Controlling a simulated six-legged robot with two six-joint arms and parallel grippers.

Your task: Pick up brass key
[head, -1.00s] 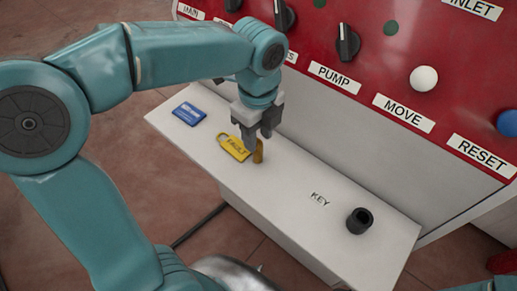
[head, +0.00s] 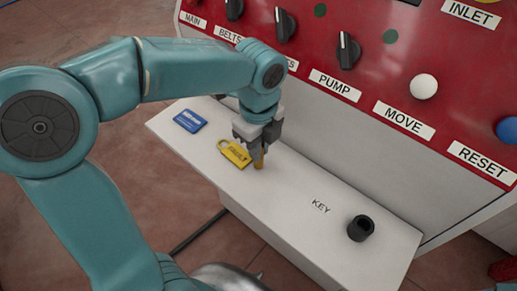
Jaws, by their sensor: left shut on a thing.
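The brass key (head: 259,162) is a small golden upright piece at the tips of my left gripper (head: 256,150). The gripper points down over the white shelf and is shut on the key. The fingers hide the key's upper part. I cannot tell whether the key's lower end touches the shelf. My right gripper is not in view.
A yellow padlock-shaped tag (head: 235,153) lies just left of the key. A blue card (head: 189,121) lies farther left on the white shelf (head: 290,190). A black socket (head: 360,228) stands at the right beside the word KEY. The red control panel (head: 385,75) rises behind.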

